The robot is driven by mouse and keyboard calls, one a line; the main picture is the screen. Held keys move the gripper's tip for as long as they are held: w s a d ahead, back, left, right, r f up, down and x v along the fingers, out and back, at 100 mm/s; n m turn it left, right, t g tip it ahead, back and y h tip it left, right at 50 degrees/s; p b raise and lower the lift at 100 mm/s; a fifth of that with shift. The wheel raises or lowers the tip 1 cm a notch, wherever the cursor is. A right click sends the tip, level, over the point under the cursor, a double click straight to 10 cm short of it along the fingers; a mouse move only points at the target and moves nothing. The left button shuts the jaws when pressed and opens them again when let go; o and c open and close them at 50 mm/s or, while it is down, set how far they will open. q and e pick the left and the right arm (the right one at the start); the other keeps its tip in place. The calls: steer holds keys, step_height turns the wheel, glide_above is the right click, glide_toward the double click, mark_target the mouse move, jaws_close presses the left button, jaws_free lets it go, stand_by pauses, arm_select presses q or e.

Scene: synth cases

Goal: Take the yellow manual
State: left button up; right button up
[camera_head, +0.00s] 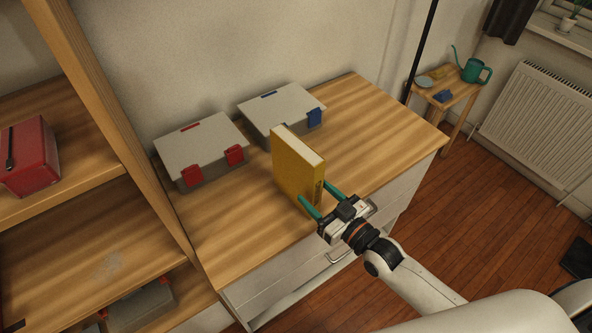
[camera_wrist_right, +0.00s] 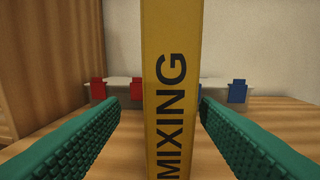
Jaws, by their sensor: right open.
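The yellow manual (camera_head: 294,163) stands upright on the wooden top of the dresser, near its front edge. Its spine faces my right gripper (camera_head: 321,195), which is open with its green fingers reaching in from the front. In the right wrist view the manual's spine (camera_wrist_right: 171,90) reads "MIXING" and stands between the two fingers (camera_wrist_right: 160,120). A gap shows on each side, so the fingers appear not to touch it. My left gripper is not in view.
Behind the manual lie a grey case with red latches (camera_head: 201,149) and a grey case with blue latches (camera_head: 281,107). A wooden shelf with a red case (camera_head: 30,156) stands at left. The dresser top (camera_head: 375,125) is clear at right. A small table holds a green watering can (camera_head: 475,71).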

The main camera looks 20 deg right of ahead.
mark_target(303, 178)
steer(key=shift+w+a, duration=0.2)
steer(key=shift+w, duration=0.4)
steer(key=p+x, duration=0.1)
steer(key=x, duration=0.3)
steer(key=shift+w+d+f, duration=0.1)
steer(key=shift+w+d, duration=0.05)
steer(key=shift+w, duration=0.1)
steer(key=shift+w+f, duration=0.1)
steer(key=shift+w, duration=0.25)
steer(key=shift+s, duration=0.1)
steer(key=c, duration=1.2)
jaws_close()
steer(key=shift+r, duration=0.25)
